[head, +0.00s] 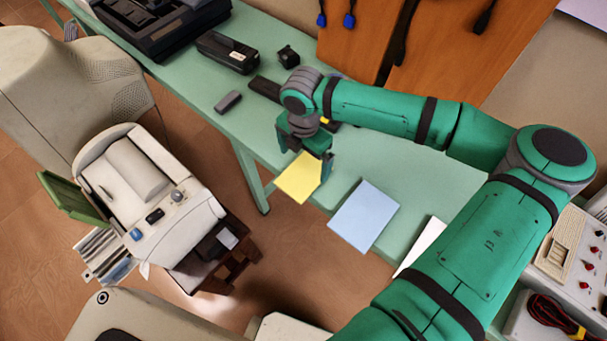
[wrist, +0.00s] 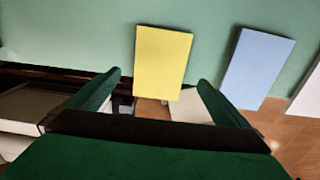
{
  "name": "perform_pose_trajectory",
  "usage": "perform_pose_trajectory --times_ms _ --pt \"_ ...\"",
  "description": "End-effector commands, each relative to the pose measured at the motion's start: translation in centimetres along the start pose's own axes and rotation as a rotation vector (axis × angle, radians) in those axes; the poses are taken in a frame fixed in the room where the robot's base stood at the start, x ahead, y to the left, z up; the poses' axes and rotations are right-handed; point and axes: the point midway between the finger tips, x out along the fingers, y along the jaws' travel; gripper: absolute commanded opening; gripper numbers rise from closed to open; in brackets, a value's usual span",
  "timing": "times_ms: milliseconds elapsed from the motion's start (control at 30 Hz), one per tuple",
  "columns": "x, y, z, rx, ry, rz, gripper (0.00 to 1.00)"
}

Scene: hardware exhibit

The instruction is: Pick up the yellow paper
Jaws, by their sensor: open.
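The yellow paper (head: 300,178) lies at the front edge of the green table, its near end sticking out past the edge. In the wrist view the yellow paper (wrist: 162,62) is ahead of my fingers, centred between them. My gripper (head: 305,153) is at the paper's far part in the head view, covering some of it. In the wrist view my gripper (wrist: 158,85) is open, with nothing between its two green fingers. Whether a finger touches the paper I cannot tell.
A blue sheet (head: 365,214) lies to the right on the green table (head: 350,165), also over the edge, and a white sheet (head: 420,246) is beyond it. A small grey box (head: 228,102) and dark devices stand left. A beige machine (head: 150,195) stands on the floor.

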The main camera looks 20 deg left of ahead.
Motion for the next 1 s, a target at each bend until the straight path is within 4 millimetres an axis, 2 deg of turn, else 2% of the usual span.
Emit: perform_pose_trajectory --times_ms 267,500,600,867,900,1000 --pt "2.0 0.0 -0.1 -0.001 0.001 0.0 1.0" --pt "5.3 0.0 -0.1 -0.001 0.001 0.0 1.0" --pt "6.1 0.0 -0.1 0.0 0.001 0.002 1.0" --pt "6.5 0.0 0.0 0.001 0.001 0.002 1.0" --pt "6.5 0.0 0.0 0.001 0.001 0.002 0.98" --pt "6.5 0.0 0.0 0.001 0.001 0.002 0.74"
